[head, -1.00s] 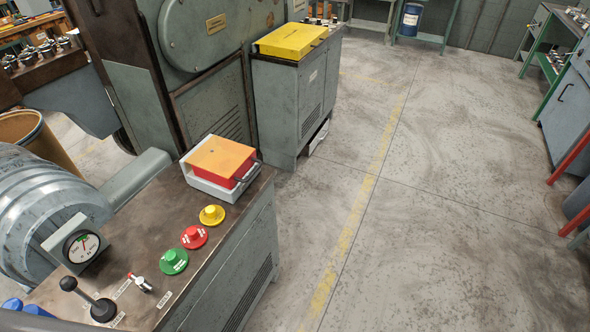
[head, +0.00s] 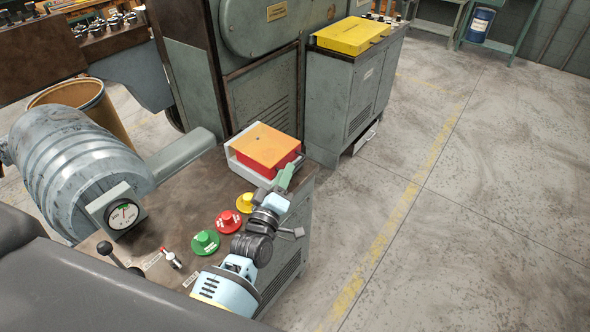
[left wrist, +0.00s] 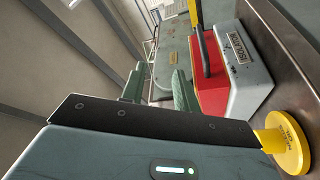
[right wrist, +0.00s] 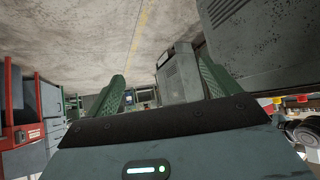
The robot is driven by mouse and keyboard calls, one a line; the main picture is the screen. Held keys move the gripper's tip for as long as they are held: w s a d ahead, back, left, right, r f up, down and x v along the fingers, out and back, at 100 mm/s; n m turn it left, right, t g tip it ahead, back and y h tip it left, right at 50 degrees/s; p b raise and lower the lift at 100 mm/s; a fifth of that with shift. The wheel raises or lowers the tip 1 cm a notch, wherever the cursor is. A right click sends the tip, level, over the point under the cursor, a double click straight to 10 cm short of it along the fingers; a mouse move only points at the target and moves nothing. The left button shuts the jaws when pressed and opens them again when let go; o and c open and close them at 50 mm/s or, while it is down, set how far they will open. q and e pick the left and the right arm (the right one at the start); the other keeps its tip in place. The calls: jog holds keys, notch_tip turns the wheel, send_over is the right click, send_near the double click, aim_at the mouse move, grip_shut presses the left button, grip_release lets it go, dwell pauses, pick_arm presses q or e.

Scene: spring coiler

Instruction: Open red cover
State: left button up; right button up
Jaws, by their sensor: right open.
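The red cover (head: 284,163), with an orange top, sits closed on a white box (head: 238,165) at the far corner of the control cabinet. In the left wrist view the red cover (left wrist: 212,98) shows at the right with its dark bar handle (left wrist: 203,52), beside the labelled white box (left wrist: 250,80). My left gripper (head: 286,175) is at the cover's near right corner. Its fingers (left wrist: 160,88) are apart with nothing between them, and the handle lies right of them. Contact cannot be told. My right gripper (right wrist: 165,85) is open and empty, away from the cover.
Yellow (head: 244,203), red (head: 228,221) and green (head: 205,242) buttons stand on the cabinet top near my left arm. A gauge (head: 124,214) and a ribbed motor housing (head: 75,160) are at the left. A yellow-topped cabinet (head: 352,36) stands behind. The floor at the right is clear.

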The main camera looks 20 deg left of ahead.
pick_arm(q)
notch_tip(320, 180, down, 8)
jog(key=w+b, duration=0.1)
jog(key=b, duration=0.5)
jog(key=shift+n, duration=0.3)
jog(key=w, duration=0.1)
jog(key=w+r, duration=0.1)
jog(key=w, duration=0.3)
jog(key=shift+w+r+b, duration=0.25)
jog(key=shift+r+b, duration=0.15)
jog(key=shift+w+d+r, duration=0.1)
jog(key=shift+w+r, duration=0.25)
jog(key=shift+w, duration=0.4)
pick_arm(e)
jog(key=s+f+g, duration=0.1)
jog(key=s+f, duration=0.5)
jog(key=f, duration=0.3)
jog(key=shift+a+f+g, duration=0.15)
jog(key=shift+a+g, duration=0.2)
jog(key=shift+g, duration=0.05)
pick_arm(q)
grip_shut()
